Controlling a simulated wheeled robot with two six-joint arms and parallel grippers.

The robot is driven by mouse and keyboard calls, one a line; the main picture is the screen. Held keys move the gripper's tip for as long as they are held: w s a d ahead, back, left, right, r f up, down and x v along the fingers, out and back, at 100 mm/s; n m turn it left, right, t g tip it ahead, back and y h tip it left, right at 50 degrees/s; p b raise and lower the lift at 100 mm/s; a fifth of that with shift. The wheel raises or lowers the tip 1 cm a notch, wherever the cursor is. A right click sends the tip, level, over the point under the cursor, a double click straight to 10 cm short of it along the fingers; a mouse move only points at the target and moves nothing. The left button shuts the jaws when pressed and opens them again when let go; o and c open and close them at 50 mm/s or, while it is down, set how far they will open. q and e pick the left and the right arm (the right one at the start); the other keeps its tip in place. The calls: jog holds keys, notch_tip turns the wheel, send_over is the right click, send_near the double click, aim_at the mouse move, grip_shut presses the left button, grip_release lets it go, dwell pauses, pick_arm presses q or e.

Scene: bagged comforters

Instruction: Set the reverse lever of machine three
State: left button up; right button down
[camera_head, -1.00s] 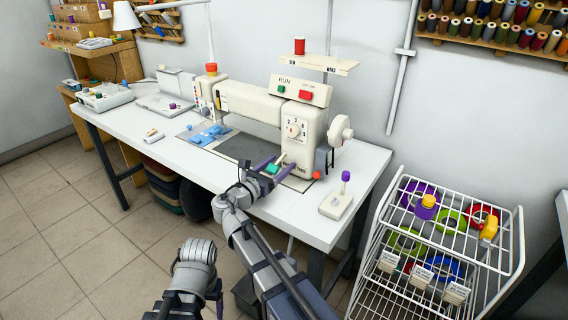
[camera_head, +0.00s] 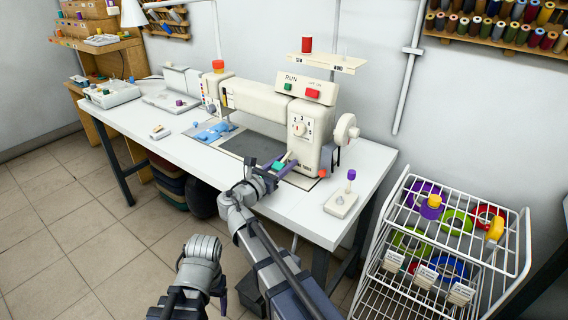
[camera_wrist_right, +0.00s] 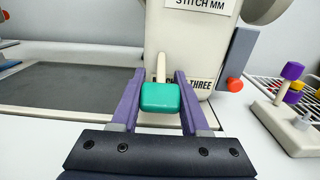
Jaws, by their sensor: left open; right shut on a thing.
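The sewing machine (camera_head: 262,118) stands on the white table. Its base is marked THREE in the right wrist view, partly hidden by the lever. The reverse lever (camera_wrist_right: 161,97) has a pale stem and a green tip and points out toward the camera; it also shows in the head view (camera_head: 279,166). My right gripper (camera_head: 281,170) is shut on the lever's green tip, with a purple finger on each side of it. My left gripper (camera_head: 222,296) hangs low in front of the table, away from the machine, and is open; its fingers are mostly hidden.
A small base with a purple knob (camera_head: 351,175) stands right of the machine. A red ball-tipped lever (camera_wrist_right: 235,85) is on the machine's right side. Blue cloth pieces (camera_head: 213,132) lie at the machine's left. A white wire rack (camera_head: 395,222) stands right of the table.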

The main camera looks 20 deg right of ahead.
dwell(0.8)
jog(key=shift+r+p, duration=0.25)
jog(key=shift+p, duration=0.25)
jog(key=g+y+p, duration=0.1)
jog(key=p, duration=0.2)
jog(key=r+g+y+p, duration=0.1)
jog(key=p, duration=0.3)
jog(key=r+g+y+p, duration=0.1)
jog(key=y+p, duration=0.1)
jog(key=p, duration=0.1)
jog(key=shift+s+a+p, duration=0.2)
jog(key=shift+a+p, duration=0.1)
jog(key=shift+p, duration=0.05)
jog(key=shift+g+y+p, duration=0.4)
jog(key=shift+y+p, duration=0.1)
jog(key=shift+p, duration=0.5)
jog(key=shift+c, duration=2)
grip_release()
